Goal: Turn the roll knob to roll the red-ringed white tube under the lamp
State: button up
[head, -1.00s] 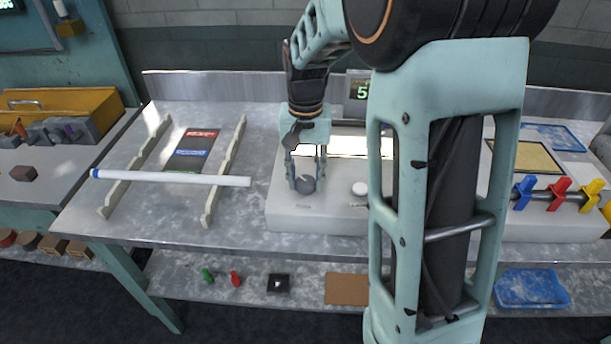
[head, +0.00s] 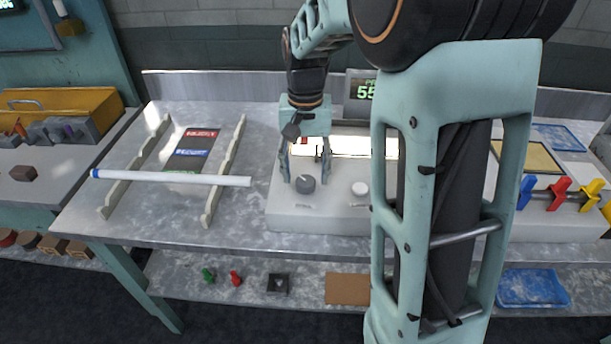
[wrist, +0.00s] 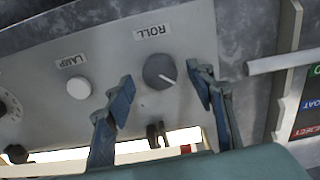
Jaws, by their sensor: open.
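The dark grey roll knob (head: 305,184) sits on the front of the pale lamp box. In the wrist view it is a round knob (wrist: 160,71) by the ROLL label, its light pointer line toward the lower right. My gripper (head: 304,172) is open, its blue-grey fingers spread to either side of the knob, apart from it. In the wrist view the fingertips (wrist: 162,92) frame the knob with gaps. In the bright lamp window (head: 345,146) a small red mark (head: 303,142) shows, perhaps the tube's red ring; the tube itself is washed out by glare.
A white lamp knob (head: 360,189) stands right of the roll knob. A blue-ended white tube (head: 170,177) lies across two notched rails at left. A display (head: 361,88) stands behind the box. My arm hides the box's right part.

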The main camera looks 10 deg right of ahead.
aim_at(305, 180)
notch_tip(305, 180, up, 10)
jog(key=shift+r, duration=0.15)
jog(key=shift+a, duration=0.1)
dwell(0.3)
